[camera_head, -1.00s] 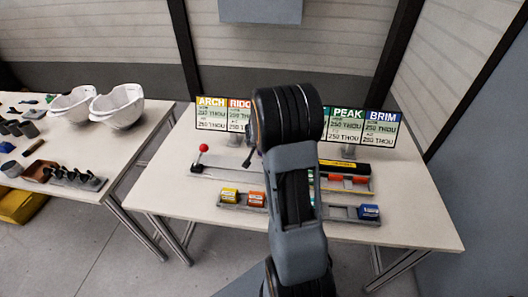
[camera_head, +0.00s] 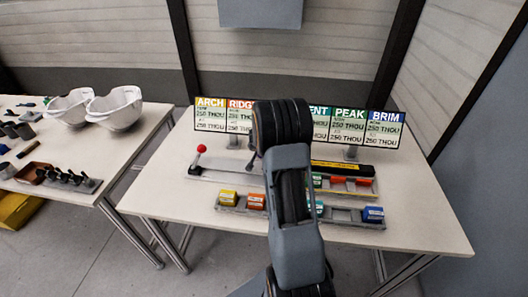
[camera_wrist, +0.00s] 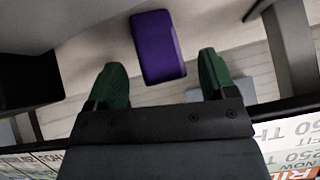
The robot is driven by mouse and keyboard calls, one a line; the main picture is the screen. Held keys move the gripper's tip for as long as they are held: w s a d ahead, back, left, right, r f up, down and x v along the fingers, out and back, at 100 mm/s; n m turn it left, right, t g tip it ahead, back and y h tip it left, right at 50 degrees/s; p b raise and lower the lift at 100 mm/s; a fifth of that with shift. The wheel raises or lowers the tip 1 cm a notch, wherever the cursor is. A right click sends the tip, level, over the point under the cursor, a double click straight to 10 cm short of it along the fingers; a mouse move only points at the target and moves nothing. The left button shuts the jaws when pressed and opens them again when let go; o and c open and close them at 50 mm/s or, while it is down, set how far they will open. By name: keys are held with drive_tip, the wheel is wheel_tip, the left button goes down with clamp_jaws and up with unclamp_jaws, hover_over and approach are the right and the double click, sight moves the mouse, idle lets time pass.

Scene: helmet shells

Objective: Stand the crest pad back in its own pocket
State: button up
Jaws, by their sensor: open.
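In the wrist view a purple block (camera_wrist: 158,47) lies ahead of my gripper (camera_wrist: 160,70), between the lines of its two green fingertips. The fingers are apart, and I see no clear contact with the block. No readable label shows which pad it is, and what bears it is unclear. In the head view my arm hides my gripper, the purple block and the middle of the pad rack (camera_head: 342,215). The rack shows a yellow pad (camera_head: 228,198), an orange pad (camera_head: 256,201), part of a teal pad (camera_head: 319,207), an empty-looking pocket and a blue pad (camera_head: 373,214).
A sign row (camera_head: 240,116) stands at the table's back; its middle is hidden. Behind the rack are a red-knobbed lever (camera_head: 201,149) and a yellow-black bar (camera_head: 342,167) with small coloured pieces. White helmet shells (camera_head: 118,107) sit on the left table. The table's front is clear.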

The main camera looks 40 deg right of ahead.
drive_tip(key=c, duration=1.2)
